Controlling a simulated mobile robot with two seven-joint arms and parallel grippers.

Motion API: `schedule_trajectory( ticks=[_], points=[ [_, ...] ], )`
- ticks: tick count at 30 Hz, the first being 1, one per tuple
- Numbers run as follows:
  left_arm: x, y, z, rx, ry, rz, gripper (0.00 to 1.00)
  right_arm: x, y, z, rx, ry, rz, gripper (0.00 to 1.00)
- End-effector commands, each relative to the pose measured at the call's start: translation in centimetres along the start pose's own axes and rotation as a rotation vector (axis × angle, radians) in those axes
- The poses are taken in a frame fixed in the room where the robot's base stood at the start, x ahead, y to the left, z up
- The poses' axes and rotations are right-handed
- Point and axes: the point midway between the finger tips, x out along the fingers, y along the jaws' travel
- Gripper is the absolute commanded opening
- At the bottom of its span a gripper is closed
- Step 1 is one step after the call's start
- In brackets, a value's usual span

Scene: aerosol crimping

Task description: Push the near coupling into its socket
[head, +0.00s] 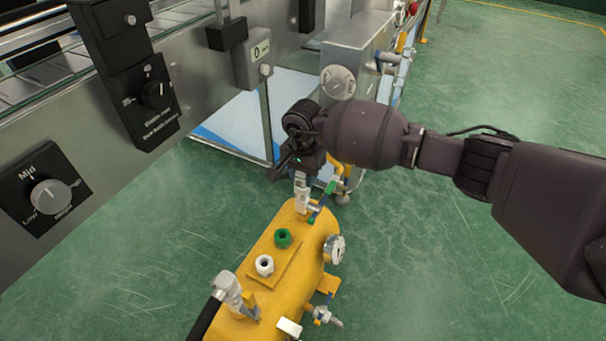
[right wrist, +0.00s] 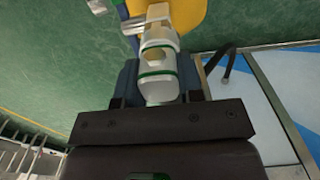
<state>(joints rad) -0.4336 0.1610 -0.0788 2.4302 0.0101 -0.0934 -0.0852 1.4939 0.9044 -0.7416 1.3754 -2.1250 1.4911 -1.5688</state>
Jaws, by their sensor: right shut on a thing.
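A yellow tank (head: 285,265) carries a green socket-like fitting (head: 283,238) and a white one (head: 264,265) on its top plate. At the tank's far end stands a pale coupling (head: 301,190). My right gripper (head: 300,168) is above it. In the right wrist view this coupling (right wrist: 158,65) is white with green bands and sits between the two blue-grey fingers of my right gripper (right wrist: 160,85), which is shut on it. A second pale coupling (head: 230,292) stands tilted at the tank's near end. How deep either one sits is hard to tell. My left gripper is not in view.
A round gauge (head: 334,249) and a small valve (head: 323,315) stick out on the tank's right side. A steel machine with dials (head: 50,194) runs along the left and back. The green floor (head: 430,270) at right is clear.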

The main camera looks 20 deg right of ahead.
Motion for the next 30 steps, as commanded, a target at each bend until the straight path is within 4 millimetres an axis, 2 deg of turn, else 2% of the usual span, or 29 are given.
schedule_trajectory(
  ticks=[22, 23, 28, 30],
  points=[
    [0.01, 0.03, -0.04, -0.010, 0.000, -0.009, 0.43, 0.25, -0.04, 0.00, 0.000, 0.000, -0.001, 0.04],
    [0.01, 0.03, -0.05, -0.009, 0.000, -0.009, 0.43, 0.23, -0.04, 0.00, 0.000, 0.000, -0.001, 0.38],
    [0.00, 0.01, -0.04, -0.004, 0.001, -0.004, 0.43, 0.20, -0.04, -0.01, 0.000, 0.000, -0.001, 0.64],
    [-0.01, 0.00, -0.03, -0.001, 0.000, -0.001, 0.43, 0.21, -0.04, 0.00, 0.000, 0.000, -0.001, 0.64]
  ],
)
